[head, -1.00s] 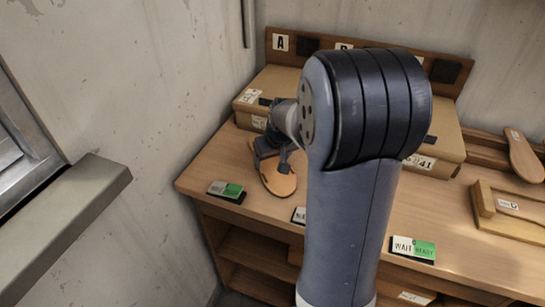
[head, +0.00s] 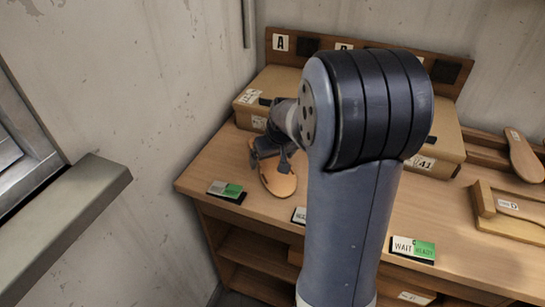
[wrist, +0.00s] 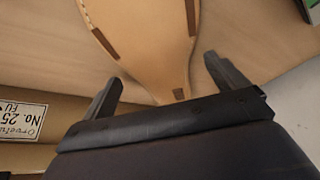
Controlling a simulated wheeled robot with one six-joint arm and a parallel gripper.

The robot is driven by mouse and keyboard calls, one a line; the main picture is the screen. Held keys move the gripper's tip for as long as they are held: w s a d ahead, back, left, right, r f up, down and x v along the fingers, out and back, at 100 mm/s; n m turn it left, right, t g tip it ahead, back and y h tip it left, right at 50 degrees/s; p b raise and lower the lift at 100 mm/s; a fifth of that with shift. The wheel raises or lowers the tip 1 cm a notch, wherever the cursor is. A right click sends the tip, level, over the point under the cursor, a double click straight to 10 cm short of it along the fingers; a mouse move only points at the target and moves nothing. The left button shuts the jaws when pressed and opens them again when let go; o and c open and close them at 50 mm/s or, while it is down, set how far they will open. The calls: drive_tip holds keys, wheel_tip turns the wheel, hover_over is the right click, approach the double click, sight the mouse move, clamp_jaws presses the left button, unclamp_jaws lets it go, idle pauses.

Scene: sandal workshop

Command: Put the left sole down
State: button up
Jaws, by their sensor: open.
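The left sole (head: 277,178), tan and leather-like, lies on the wooden bench (head: 232,172) at its left end, in front of a cardboard box. In the wrist view the sole (wrist: 150,35) shows with darker brown patches, its narrow part running between my two fingers. My gripper (head: 272,150) is at the far end of the sole in the head view. In the wrist view my gripper (wrist: 162,80) is open, with a gap between each finger and the sole. My arm hides part of the bench in the head view.
A cardboard box (head: 262,92) stands behind the sole; its label also shows in the wrist view (wrist: 22,120). A green-and-white card (head: 226,191) lies at the bench's front left. A WAIT/READY card (head: 412,250) and a wooden frame (head: 510,212) are to the right. A wall closes the left side.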

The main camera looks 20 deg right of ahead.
drive_tip(key=v, duration=1.1)
drive_tip(key=shift+s+r, duration=0.25)
drive_tip(key=shift+r, duration=0.1)
